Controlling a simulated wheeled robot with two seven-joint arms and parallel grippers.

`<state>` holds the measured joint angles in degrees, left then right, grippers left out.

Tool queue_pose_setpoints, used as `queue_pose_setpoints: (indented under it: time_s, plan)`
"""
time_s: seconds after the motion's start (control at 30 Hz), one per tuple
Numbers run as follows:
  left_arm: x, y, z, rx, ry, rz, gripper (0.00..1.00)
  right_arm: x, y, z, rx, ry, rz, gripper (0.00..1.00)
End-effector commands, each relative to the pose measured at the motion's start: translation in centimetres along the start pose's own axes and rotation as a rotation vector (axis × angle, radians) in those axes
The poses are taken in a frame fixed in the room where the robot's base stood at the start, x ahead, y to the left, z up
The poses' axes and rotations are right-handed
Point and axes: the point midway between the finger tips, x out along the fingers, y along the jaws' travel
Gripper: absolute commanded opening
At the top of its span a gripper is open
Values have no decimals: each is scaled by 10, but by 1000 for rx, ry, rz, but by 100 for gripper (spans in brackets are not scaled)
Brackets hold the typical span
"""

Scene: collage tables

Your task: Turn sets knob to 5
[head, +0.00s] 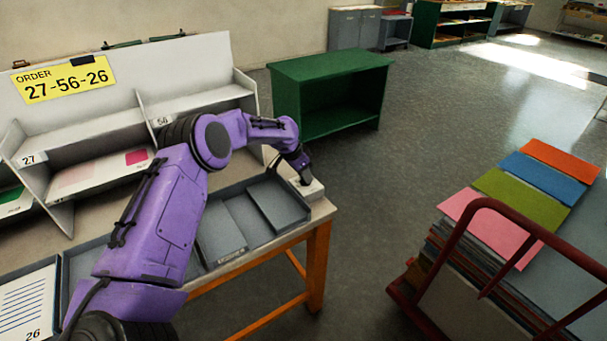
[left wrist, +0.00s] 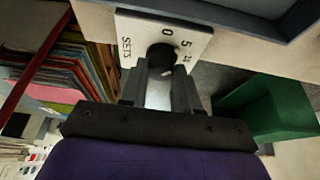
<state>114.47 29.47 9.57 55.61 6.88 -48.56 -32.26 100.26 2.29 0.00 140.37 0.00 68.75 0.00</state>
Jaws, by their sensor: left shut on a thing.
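The sets knob (left wrist: 160,55) is a dark round knob on a white plate (left wrist: 133,28) marked SETS, with 0, 5 and a further number that is hard to read. In the head view the plate (head: 314,188) sits at the table's right corner. My left gripper (left wrist: 158,84) is shut on the knob, a finger on each side. In the head view the gripper (head: 303,179) reaches down over the plate and hides the knob. A small light mark shows on the knob, but I cannot tell which number it points to.
Grey trays (head: 233,220) lie on the table beside the plate. A white shelf rack (head: 120,120) with an order card 27-56-26 (head: 68,80) stands behind. A green cabinet (head: 325,90) is beyond, and a red-framed cart (head: 440,250) with coloured sheets stands at right.

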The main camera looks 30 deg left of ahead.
Motion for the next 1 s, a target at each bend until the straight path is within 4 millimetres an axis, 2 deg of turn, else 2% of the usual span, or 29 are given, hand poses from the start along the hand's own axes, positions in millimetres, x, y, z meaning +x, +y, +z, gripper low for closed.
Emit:
queue_pose_setpoints:
  time_s: [0.03, 0.07, 0.1, 0.13, 0.47, 0.57, 0.8, 1.0]
  plan:
    - [1, 1, 1, 0, -2, 2, 1, 0, 0, 0, 0, 0, 0, 0]
    - [1, 1, 1, 0, -2, 2, 38, 0, 0, 0, 0, 0, 0, 0]
    - [1, 1, 1, 0, -2, 2, 50, 0, 0, 0, 0, 0, 0, 0]
    - [1, 1, 1, 0, -2, 1, 56, 0, 0, 0, 0, 0, 0, 0]
    - [-4, 0, 0, -1, 1, 0, 56, 1, 0, 0, 0, 0, 0, 0]
    - [-20, 0, -1, -1, 3, -1, 56, 3, 0, 1, 0, 0, 0, 0]
    - [-76, 0, 0, 1, 2, 0, 56, 10, -1, 4, 0, 0, 0, 0]
    - [-102, 0, 0, 0, -1, 1, 56, 11, -1, 5, 0, 0, 0, 0]
